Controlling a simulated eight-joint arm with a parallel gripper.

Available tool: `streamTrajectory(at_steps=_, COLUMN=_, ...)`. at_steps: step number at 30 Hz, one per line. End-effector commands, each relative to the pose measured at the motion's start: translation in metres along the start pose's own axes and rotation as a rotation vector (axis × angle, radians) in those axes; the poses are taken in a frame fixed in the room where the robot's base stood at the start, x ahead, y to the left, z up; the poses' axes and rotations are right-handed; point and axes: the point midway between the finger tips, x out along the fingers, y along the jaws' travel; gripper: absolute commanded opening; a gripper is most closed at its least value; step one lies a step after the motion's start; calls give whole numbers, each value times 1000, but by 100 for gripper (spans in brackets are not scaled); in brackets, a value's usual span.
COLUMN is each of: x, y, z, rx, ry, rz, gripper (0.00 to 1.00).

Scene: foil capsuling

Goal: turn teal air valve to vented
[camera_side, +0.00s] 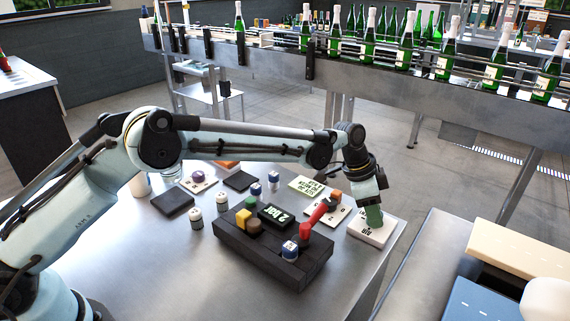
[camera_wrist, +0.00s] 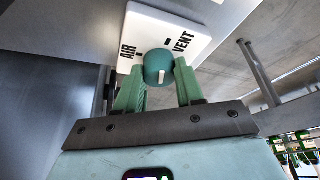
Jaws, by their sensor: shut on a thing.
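The teal air valve knob (camera_wrist: 158,66) sits on a white plate (camera_wrist: 150,22) lettered AIR and VENT, each with a black tick. A short white mark shows on the knob's near face; I cannot tell which label it stands for. My gripper (camera_wrist: 160,78) has its two green fingers closed on the knob, one on each side. In the side view my gripper (camera_side: 373,216) points down onto the white plate (camera_side: 370,233) at the table's right end. The fingers hide the knob there.
Left of the plate stands a black control box (camera_side: 270,255) with a red lever (camera_side: 314,217), coloured buttons and a small display. Several small bottles and pads lie farther left. A conveyor (camera_side: 400,70) with green bottles runs behind. The table's front left is bare.

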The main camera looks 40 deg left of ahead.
Motion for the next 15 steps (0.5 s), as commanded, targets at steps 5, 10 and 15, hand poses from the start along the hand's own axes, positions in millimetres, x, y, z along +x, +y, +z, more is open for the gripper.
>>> streamTrajectory(at_steps=5, x=-1, y=-1, z=0, rx=117, ry=-2, rz=50, gripper=6)
streamTrajectory(at_steps=10, x=-1, y=-1, z=0, rx=201, ry=-2, rz=85, gripper=6)
streamTrajectory(at_steps=15, x=0, y=-1, z=0, rx=251, ry=-2, rz=106, gripper=6)
